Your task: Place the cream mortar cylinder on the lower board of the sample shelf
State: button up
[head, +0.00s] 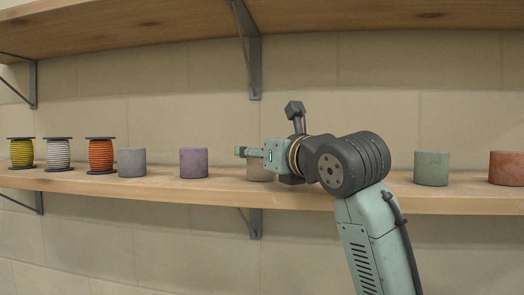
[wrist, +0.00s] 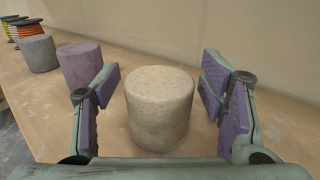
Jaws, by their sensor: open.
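The cream mortar cylinder (wrist: 160,108) stands upright on the lower board (wrist: 85,112) of the sample shelf, between the two spread fingers of my gripper (wrist: 160,90). A gap shows on each side, so the fingers do not touch it. In the head view my gripper (head: 245,153) is low over the lower board (head: 230,190), and the cream cylinder (head: 258,172) is mostly hidden behind it. My gripper is open.
On the same board stand a grey cylinder (head: 132,162) and a purple cylinder (head: 193,163) to the left, with several wire spools (head: 58,153) beyond. A green cylinder (head: 432,168) and a terracotta cylinder (head: 507,168) stand to the right. The upper board (head: 150,25) and brackets (head: 250,50) are overhead.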

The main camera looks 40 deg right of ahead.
jog(key=shift+r, duration=0.25)
jog(key=b+v, duration=0.2)
jog(key=v, duration=1)
jog(key=shift+f, duration=0.1)
jog(key=shift+s+f, duration=0.1)
